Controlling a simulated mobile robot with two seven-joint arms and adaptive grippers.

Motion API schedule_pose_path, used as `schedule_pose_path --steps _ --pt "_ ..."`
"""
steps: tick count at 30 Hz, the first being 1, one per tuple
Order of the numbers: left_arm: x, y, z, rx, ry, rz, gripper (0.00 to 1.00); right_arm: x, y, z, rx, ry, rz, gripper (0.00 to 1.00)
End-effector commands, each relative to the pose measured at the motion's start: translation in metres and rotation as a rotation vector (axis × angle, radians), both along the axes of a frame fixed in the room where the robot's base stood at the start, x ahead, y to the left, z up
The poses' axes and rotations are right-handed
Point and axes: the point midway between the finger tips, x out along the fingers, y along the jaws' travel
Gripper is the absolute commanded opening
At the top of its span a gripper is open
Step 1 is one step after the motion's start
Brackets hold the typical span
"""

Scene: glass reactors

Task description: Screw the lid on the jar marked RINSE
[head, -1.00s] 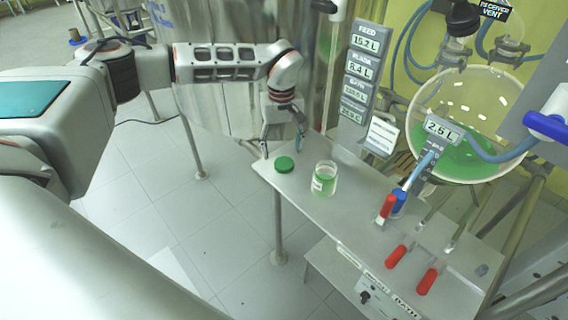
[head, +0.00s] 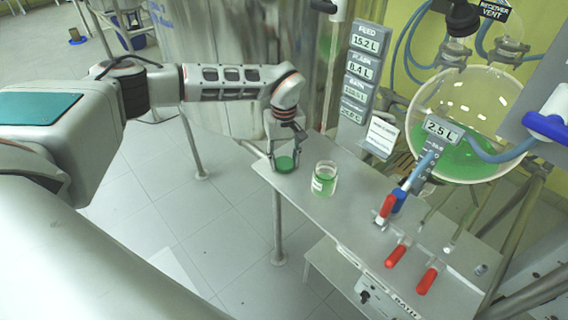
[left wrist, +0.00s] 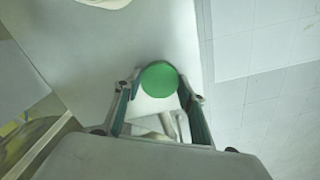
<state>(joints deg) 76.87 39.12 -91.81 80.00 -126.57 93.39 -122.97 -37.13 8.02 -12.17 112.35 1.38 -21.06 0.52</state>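The green lid (head: 285,163) lies on the left end of the grey metal shelf. My left gripper (head: 284,160) is lowered over it from above, with its fingers on both sides of the lid. In the left wrist view the lid (left wrist: 159,79) shows between the open fingertips (left wrist: 158,90), with gaps visible on the sides. The glass jar (head: 324,178) with green liquid stands upright and without a lid, just right of the gripper. A white label shows on it, too small to read. My right gripper is not in view.
The shelf (head: 345,215) carries a red handle (head: 386,206) and a blue one (head: 399,199) right of the jar. Two more red handles are at its front. Display boxes (head: 361,65) and a round flask (head: 470,125) stand behind. The shelf's front edge is close to the lid.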

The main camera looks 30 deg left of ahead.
Motion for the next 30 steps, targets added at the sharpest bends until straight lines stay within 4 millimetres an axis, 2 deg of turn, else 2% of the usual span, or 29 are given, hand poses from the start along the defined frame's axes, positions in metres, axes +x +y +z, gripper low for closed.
schedule_pose_path --steps 10,16,20,30 --pt "0.000 0.000 0.004 0.000 -0.001 0.000 0.31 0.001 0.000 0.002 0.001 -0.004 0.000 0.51" --pt "0.001 0.001 0.024 0.001 -0.004 0.001 0.31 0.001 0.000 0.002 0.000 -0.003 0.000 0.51" --pt "0.001 0.000 0.049 0.001 -0.005 0.000 0.31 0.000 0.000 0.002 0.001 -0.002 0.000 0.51" --pt "0.001 0.001 0.143 0.000 -0.006 0.000 0.31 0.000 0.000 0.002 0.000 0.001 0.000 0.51"
